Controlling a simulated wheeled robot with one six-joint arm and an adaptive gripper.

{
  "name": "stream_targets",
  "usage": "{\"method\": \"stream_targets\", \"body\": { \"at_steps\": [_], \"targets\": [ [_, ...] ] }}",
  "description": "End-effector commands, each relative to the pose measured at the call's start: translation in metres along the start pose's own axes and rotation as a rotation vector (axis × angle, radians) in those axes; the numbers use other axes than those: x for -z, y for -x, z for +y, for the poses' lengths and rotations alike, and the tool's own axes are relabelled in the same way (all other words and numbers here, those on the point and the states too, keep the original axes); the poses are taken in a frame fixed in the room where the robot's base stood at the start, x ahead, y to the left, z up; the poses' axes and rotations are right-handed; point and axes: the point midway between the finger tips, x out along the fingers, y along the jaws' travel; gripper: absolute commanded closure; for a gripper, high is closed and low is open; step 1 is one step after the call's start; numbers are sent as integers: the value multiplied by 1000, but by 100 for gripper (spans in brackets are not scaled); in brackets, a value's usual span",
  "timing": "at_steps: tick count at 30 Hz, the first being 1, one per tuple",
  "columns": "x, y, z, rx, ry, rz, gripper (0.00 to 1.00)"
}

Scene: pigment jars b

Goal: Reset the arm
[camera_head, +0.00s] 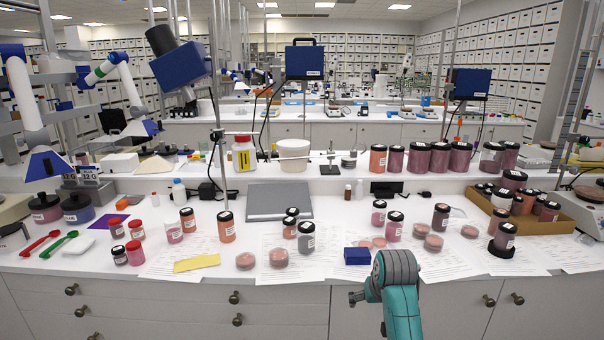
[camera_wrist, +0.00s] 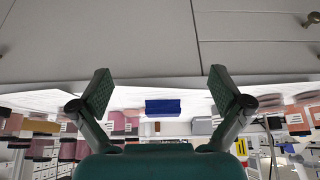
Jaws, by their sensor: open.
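My gripper (camera_wrist: 160,92) is open in the wrist view, its two dark pads wide apart with nothing between them. In the head view, my teal and grey arm rises in front of the bench's drawers, right of centre, and the gripper is mostly hidden behind it. The wrist view is upside down and faces the bench front. A small blue block (camera_head: 357,256) lies near the bench's front edge, just left of my arm; it also shows between the fingers in the wrist view (camera_wrist: 163,107), apart from them and farther off.
Pigment jars (camera_head: 306,237) and flat pink dishes (camera_head: 279,257) stand on papers along the front of the bench (camera_head: 130,281). A cardboard tray (camera_head: 545,223) with jars is at the right. Drawer knobs (camera_head: 234,297) stick out below. The space before the drawers left of my arm looks clear.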

Motion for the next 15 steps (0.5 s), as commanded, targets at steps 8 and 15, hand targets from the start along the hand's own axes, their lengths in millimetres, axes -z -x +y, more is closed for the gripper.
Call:
{"method": "stream_targets", "body": {
  "at_steps": [8,15],
  "targets": [
    [-89,-63,0,0,0,86,0],
    [-170,-93,0,-1,0,174,0]
  ]
}}
